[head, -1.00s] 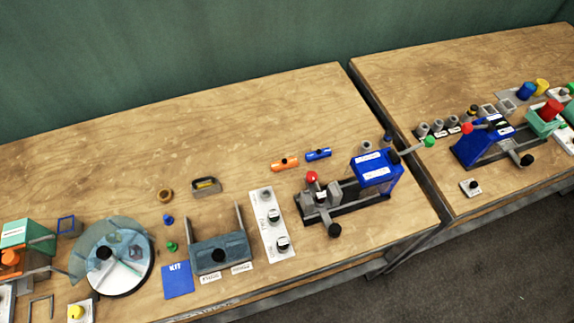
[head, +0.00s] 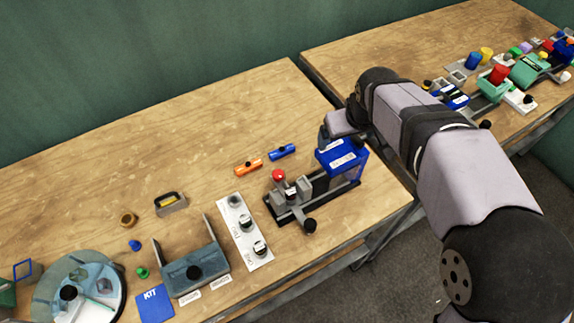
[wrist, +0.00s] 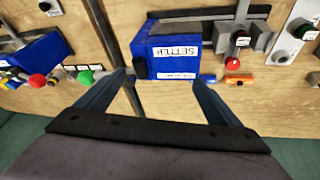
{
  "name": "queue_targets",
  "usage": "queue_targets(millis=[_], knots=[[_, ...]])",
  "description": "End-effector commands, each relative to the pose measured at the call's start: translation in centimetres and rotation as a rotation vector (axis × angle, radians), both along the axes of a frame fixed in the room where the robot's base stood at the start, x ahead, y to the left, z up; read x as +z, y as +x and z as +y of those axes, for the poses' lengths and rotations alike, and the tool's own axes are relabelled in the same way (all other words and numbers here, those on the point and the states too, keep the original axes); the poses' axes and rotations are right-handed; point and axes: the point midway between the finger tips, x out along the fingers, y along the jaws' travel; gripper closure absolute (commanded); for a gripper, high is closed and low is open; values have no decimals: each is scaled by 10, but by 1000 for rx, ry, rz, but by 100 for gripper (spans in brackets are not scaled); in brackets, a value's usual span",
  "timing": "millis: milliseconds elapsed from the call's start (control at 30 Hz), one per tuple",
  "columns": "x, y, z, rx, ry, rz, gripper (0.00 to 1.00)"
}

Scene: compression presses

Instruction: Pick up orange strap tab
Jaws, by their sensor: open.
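The orange strap tab (head: 249,167) is a small orange bar with a black knob, lying flat on the left table. It also shows in the wrist view (wrist: 244,79), just right of the right finger. A similar blue bar (head: 282,152) lies beside it, to its right. My gripper (wrist: 160,80) is open and empty, its two fingers spread wide with a blue press block labelled SETTLE (wrist: 172,52) beyond them. In the head view my arm reaches in from the right, and the fingers are mostly hidden near that blue block.
A press with a red knob (head: 279,175) stands in front of the bars. A white strip (head: 240,226) with several knobs lies left of it. A grey clamp (head: 195,270) stands farther left. The table behind the bars is clear. A gap separates the two tables.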

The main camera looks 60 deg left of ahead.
Motion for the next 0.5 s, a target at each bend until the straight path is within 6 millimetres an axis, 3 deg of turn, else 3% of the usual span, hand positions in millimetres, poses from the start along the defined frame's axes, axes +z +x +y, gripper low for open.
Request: queue_targets(millis=[33,100,200,300,400,500], knots=[[-10,-31,29,70,11,-3,12],[-27,-70,60,138,23,5,12],[-59,-124,91,206,30,38,12],[-84,-165,107,243,32,70,12],[-98,-191,116,263,31,91,12],[-104,-203,119,273,32,102,12]])
